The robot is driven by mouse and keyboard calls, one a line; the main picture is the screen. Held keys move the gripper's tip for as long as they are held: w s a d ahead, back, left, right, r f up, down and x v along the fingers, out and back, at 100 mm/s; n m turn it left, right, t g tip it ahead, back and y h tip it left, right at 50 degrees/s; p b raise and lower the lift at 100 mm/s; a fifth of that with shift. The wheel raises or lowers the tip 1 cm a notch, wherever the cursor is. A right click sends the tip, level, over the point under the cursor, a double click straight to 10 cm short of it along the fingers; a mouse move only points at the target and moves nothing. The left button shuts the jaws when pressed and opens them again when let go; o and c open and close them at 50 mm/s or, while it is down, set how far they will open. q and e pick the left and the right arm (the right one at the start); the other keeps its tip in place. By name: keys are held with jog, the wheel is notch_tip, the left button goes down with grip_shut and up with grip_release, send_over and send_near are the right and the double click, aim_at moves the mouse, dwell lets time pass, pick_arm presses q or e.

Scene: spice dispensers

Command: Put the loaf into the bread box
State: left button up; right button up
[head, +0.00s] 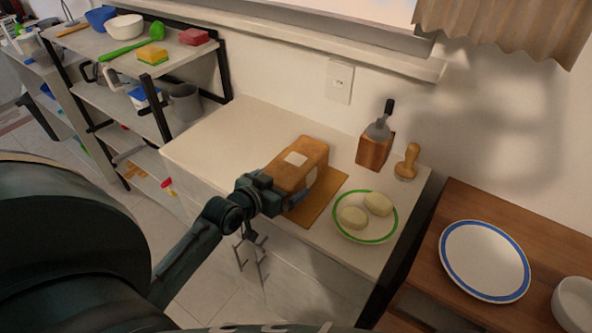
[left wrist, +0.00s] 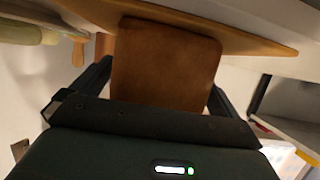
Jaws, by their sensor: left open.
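The brown loaf (head: 313,150), with pale patches, lies on a tan board (head: 322,207) on the white counter. In the left wrist view the loaf (left wrist: 165,65) fills the space between the two dark fingers. My left gripper (head: 284,196) is at the loaf's near end, open, with its fingers on either side of it. Whether the fingers touch the loaf cannot be told. I cannot make out a bread box in either view. My right gripper is not in view.
A green-rimmed plate (head: 365,238) with two pale oval pieces stands right of the board. A wooden block (head: 375,152) and a wooden stamper (head: 407,163) stand behind. A shelf (head: 160,72) with kitchenware is at left. The counter left of the loaf is clear.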

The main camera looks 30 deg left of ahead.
pick_arm(q)
jog(key=shift+c, duration=0.4)
jog(key=c, duration=0.9)
jog(key=shift+r, duration=0.1)
jog(key=shift+c, duration=0.8)
